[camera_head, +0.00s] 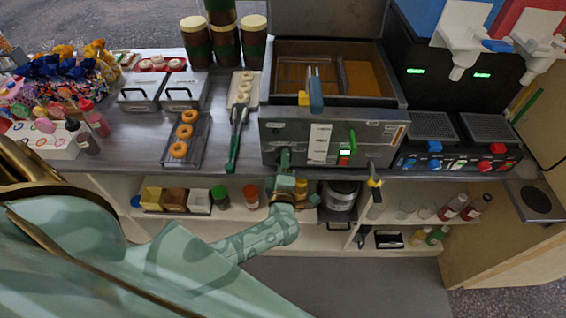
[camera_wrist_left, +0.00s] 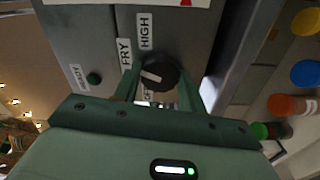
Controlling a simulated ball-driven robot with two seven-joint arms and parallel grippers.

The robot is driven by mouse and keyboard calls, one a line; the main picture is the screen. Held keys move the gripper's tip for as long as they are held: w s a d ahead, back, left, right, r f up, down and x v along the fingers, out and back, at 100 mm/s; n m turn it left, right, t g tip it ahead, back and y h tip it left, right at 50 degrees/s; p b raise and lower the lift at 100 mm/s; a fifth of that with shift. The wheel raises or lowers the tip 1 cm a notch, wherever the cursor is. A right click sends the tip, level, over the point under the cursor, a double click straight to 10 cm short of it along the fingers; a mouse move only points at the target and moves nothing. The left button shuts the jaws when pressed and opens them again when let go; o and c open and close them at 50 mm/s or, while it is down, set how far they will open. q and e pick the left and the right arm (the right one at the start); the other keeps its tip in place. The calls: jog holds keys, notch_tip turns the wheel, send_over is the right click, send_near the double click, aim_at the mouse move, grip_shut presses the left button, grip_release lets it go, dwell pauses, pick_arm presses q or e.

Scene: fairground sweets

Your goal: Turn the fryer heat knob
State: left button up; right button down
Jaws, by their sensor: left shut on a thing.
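A lower label is partly covered. My left gripper (camera_head: 285,158) is at the left part of the panel, and in the left wrist view its green fingers (camera_wrist_left: 158,92) are on either side of the knob, shut on it. In the head view the gripper hides the knob. My right gripper is not in view.
A green-handled tool (camera_head: 237,135) lies left of the fryer, beside a tray with doughnuts (camera_head: 180,150). A black drink dispenser (camera_head: 445,95) stands to the right. Shelves below the counter hold jars and bottles (camera_head: 455,207).

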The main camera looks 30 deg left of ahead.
pick_arm(q)
jog(key=o, duration=1)
jog(key=shift+d, duration=0.1)
jog(key=v, duration=1.6)
jog(key=shift+s, duration=0.25)
